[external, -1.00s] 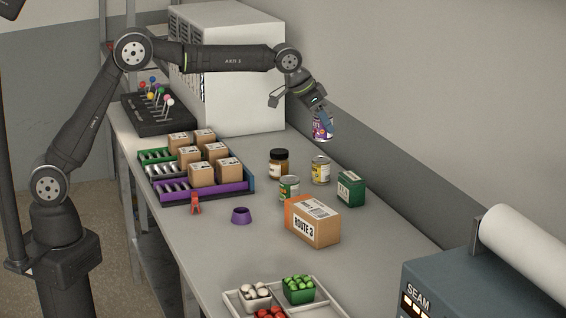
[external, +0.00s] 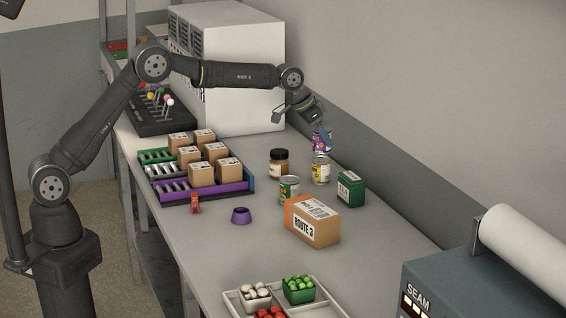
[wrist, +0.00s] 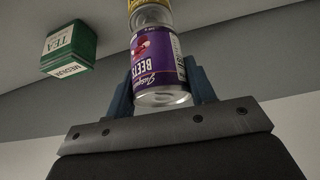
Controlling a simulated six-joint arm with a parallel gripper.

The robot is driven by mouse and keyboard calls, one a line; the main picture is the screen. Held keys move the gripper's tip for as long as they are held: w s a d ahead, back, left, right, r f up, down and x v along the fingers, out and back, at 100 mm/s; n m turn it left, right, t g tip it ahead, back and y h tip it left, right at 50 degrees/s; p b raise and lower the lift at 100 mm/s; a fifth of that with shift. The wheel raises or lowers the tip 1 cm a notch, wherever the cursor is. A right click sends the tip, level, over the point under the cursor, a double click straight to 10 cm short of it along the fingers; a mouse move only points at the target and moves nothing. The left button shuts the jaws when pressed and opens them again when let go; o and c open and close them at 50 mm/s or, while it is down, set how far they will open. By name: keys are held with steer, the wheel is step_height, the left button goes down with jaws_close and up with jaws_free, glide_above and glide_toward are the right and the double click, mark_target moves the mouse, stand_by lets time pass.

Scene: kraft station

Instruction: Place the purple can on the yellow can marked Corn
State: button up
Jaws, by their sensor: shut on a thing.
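The purple can (external: 320,143), labelled Beets, also shows in the wrist view (wrist: 157,68). My gripper (external: 322,137) is shut on it, with a blue finger on each side in the wrist view (wrist: 160,88). The yellow can (external: 320,169) stands upright on the table directly below the purple can in the external view. In the wrist view the yellow can (wrist: 151,20) lines up end to end with the purple can. The purple can's lower end is at or very near the yellow can's top; I cannot tell whether they touch.
A dark jar (external: 279,162) and a green-labelled can (external: 289,189) stand left of the yellow can. A green tea box (external: 351,189) stands to its right, also in the wrist view (wrist: 70,50). A Route 3 carton (external: 313,222) is in front. The wall is close behind.

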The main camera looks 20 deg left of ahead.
steer(key=shift+f, duration=1.05)
steer(key=shift+f, duration=0.15)
steer(key=o, duration=1.1)
steer(key=shift+c, duration=0.2)
steer(key=v, duration=1.2)
